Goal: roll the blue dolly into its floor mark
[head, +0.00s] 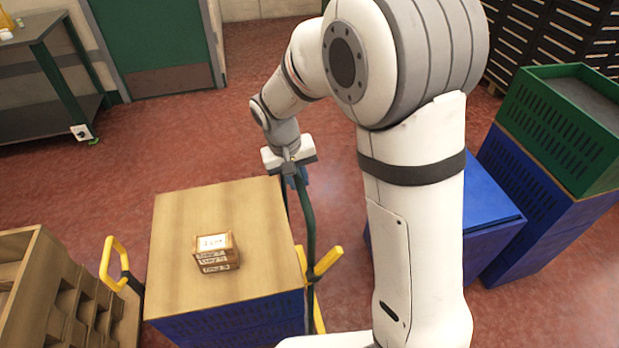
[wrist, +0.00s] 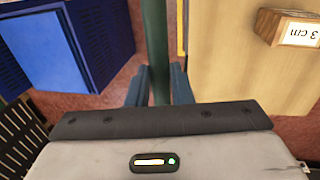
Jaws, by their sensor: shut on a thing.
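My gripper (head: 291,177) is shut on a dark green upright bar (head: 308,225), part of a tall handle beside a wooden-topped blue crate (head: 230,322). In the wrist view the green bar (wrist: 155,40) runs between the blue fingertips of my gripper (wrist: 160,88). The handle's lower end is hidden, and no wheels or dolly base show, so I cannot tell for certain what it is fixed to. No floor mark can be made out in either view.
Yellow handles (head: 113,258) flank the crate. A wooden rack (head: 50,300) is at left. Blue and green crates (head: 560,125) stand at right. Red floor (head: 180,140) is clear behind, toward the green door (head: 150,35).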

